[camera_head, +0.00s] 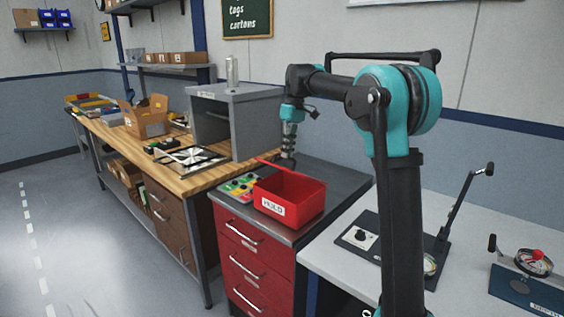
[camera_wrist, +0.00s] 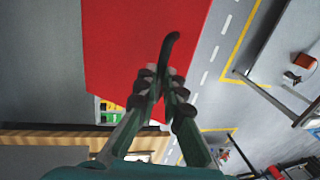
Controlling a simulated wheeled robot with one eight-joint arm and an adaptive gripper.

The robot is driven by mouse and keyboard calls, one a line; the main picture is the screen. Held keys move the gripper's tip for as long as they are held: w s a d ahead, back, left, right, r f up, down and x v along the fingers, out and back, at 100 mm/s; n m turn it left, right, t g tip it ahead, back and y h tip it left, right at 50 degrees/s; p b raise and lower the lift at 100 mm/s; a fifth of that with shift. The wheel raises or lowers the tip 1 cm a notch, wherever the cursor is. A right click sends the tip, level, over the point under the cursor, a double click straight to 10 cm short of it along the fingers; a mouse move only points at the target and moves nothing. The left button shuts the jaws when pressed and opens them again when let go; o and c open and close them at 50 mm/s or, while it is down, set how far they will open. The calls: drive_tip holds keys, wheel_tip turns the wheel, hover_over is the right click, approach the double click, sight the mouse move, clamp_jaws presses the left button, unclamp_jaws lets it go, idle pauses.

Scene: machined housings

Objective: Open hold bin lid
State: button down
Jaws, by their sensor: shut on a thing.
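The red bin labelled HOLD (camera_head: 288,205) stands on the grey top of the red drawer cabinet, and its inside shows from above. Its red lid shows as a thin strip (camera_head: 272,165) above the bin's back edge, raised and seen nearly edge-on. In the wrist view the lid (camera_wrist: 125,45) is a broad red panel filling the upper left. My gripper (camera_head: 288,162) is above the back of the bin. In the wrist view its fingers (camera_wrist: 165,88) are closed around a dark curved handle (camera_wrist: 170,48) in front of the lid. The handle's base is hidden by the fingers.
A tray of green and coloured parts (camera_head: 238,186) lies left of the bin. A grey open cabinet (camera_head: 260,125) stands behind it on the wooden bench (camera_head: 185,183). A white table (camera_head: 340,262) with a dark lever fixture (camera_head: 385,245) is at right. Floor at left is clear.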

drive_tip(key=c, duration=2)
unclamp_jaws()
drive_tip(key=w+d, duration=0.2)
drive_tip(key=w+d+r, duration=0.1)
drive_tip(key=w+d, duration=0.1)
drive_tip(key=w, duration=0.1)
drive_tip(key=w+d+r, duration=0.1)
drive_tip(key=w+d, duration=0.1)
drive_tip(key=w, duration=0.1)
drive_tip(key=shift+w+d+r, duration=0.1)
drive_tip(key=shift+d, duration=0.25)
drive_tip(key=o, duration=0.3)
drive_tip(key=shift+w+d, duration=0.25)
drive_tip(key=shift+w, duration=0.1)
drive_tip(key=shift+s, duration=0.1)
drive_tip(key=o, duration=1.1)
drive_tip(key=shift+c, duration=0.7)
drive_tip(key=shift+a, duration=0.1)
drive_tip(key=shift+c, duration=0.6)
